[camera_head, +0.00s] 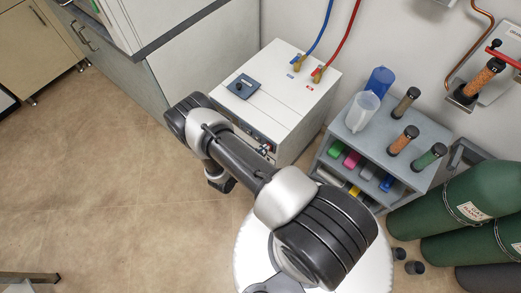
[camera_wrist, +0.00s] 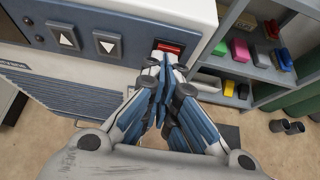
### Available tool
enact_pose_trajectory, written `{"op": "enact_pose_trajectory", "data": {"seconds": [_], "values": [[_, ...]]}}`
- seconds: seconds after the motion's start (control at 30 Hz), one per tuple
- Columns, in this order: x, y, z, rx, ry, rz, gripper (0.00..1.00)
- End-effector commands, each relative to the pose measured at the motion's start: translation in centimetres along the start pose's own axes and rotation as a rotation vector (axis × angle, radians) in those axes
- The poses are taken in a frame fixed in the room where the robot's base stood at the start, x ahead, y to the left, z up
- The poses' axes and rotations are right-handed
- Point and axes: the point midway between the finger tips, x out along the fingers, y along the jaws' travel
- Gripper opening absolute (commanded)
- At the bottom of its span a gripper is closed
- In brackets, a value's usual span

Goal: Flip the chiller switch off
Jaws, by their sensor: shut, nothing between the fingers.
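The chiller (camera_head: 290,85) is a white box on the floor against the wall, with a blue and a red hose on top. Its front panel shows in the wrist view with a red rocker switch (camera_wrist: 170,47) at the right end. My gripper (camera_wrist: 165,62) is shut and empty. Its fingertips are right at the lower edge of the switch and cover part of it. I cannot tell whether they touch it, or which way the rocker is tilted. In the head view my arm hides much of the chiller's front, and the fingertips are hard to make out.
Two arrow buttons (camera_wrist: 66,37) (camera_wrist: 107,44) sit left of the switch. A grey shelf (camera_head: 335,125) with coloured boxes and cylinders stands right of the chiller. Green gas cylinders (camera_head: 465,200) are at the far right. The floor (camera_head: 100,180) at left is clear.

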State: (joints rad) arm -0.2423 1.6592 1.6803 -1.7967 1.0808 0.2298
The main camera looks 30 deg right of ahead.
Motion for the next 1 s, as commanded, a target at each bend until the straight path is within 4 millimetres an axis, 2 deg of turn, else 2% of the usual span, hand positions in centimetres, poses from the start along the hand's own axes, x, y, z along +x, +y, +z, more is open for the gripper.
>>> {"op": "enact_pose_trajectory", "data": {"seconds": [0.47, 0.83, 1.0], "values": [[-0.8, 0.0, 1.4, 0.0, 0.0, -0.002, 0.0], [-0.9, 0.0, 1.3, -0.001, 0.0, -0.002, 0.0], [-1.8, 0.8, 0.9, 0.0, 0.0, -0.002, 0.0]]}}
